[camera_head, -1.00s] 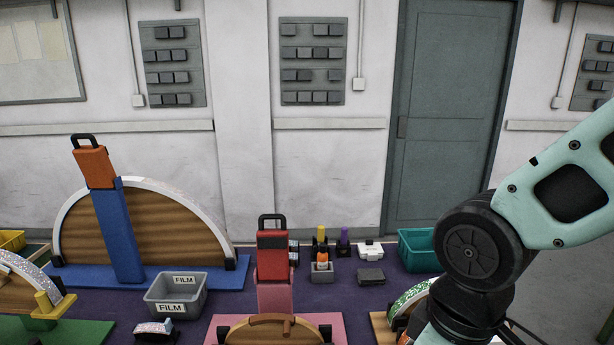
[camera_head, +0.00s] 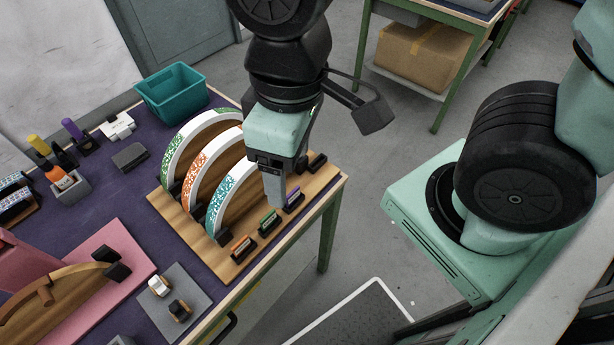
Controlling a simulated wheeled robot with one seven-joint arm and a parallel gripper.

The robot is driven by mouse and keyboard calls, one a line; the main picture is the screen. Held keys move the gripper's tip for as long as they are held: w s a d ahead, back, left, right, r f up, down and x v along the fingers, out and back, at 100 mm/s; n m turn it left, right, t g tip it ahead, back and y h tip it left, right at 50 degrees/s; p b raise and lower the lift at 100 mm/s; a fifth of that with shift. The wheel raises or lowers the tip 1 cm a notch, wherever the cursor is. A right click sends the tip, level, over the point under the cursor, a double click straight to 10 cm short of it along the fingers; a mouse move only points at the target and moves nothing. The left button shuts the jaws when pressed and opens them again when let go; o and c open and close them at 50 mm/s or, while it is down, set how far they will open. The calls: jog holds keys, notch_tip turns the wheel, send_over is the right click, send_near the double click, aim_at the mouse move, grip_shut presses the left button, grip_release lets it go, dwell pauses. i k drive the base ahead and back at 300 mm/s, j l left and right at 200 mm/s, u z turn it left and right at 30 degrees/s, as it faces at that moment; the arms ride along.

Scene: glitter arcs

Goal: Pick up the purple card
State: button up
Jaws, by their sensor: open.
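The purple card (camera_head: 294,198) stands in a small black holder near the front right edge of the wooden board (camera_head: 184,218). A green card (camera_head: 268,220) and an orange card (camera_head: 242,246) stand in similar holders in a row to its left. My gripper (camera_head: 274,196) points down above the board, just left of the purple card in the picture. It is open, and nothing shows between its fingers. From this angle I cannot tell how high its tips are, and one finger hides much of the other.
Three upright arcs with green, orange and teal glitter (camera_head: 224,196) stand on the board beside my gripper. A teal bin (camera_head: 172,92) is at the table's back corner. A pink base (camera_head: 108,262) and a grey pad (camera_head: 182,306) lie left. Open floor lies right of the table.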

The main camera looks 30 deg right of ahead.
aim_at(294, 194)
jog(key=j+z, duration=0.25)
jog(key=z, duration=0.25)
jog(key=j+z, duration=0.3)
jog(key=z, duration=0.2)
jog(key=j+z, duration=0.3)
jog(key=z, duration=0.2)
